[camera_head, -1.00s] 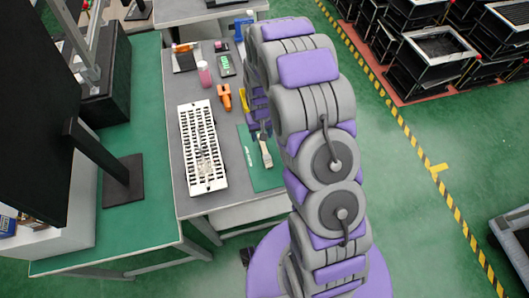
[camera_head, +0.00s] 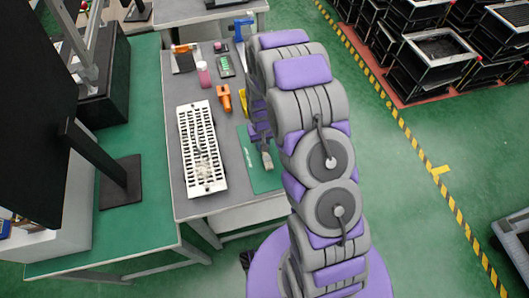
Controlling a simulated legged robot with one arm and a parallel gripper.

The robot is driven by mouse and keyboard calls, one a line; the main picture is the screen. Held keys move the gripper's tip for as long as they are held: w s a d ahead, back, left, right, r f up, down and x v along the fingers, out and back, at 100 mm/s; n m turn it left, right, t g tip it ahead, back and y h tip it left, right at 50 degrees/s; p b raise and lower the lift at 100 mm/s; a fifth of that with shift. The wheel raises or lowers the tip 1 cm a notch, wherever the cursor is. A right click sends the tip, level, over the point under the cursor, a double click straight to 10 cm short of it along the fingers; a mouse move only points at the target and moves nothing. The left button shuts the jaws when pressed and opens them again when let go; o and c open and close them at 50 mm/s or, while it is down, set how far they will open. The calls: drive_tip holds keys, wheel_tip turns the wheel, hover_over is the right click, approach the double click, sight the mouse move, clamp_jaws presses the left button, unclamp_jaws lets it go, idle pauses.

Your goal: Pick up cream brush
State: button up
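The cream brush (camera_head: 267,160) lies on a green mat (camera_head: 262,182) at the right side of the grey table. Its lower end shows; its upper part is hidden behind my gripper. My gripper (camera_head: 263,141), purple and dark, hangs from the arm just left of the large links and overlaps the upper part of the brush in this view. Whether it touches the brush cannot be told. The fingers are too small and dark to tell open from shut.
A white slotted tray (camera_head: 185,135) lies left of the mat. An orange tool (camera_head: 225,97), a pink bottle (camera_head: 204,76), a green circuit board (camera_head: 225,66) and a blue tool (camera_head: 242,27) lie farther back. A dark monitor (camera_head: 40,110) stands at the left.

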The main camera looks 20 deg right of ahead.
clamp_jaws()
drive_tip(key=shift+r, duration=0.15)
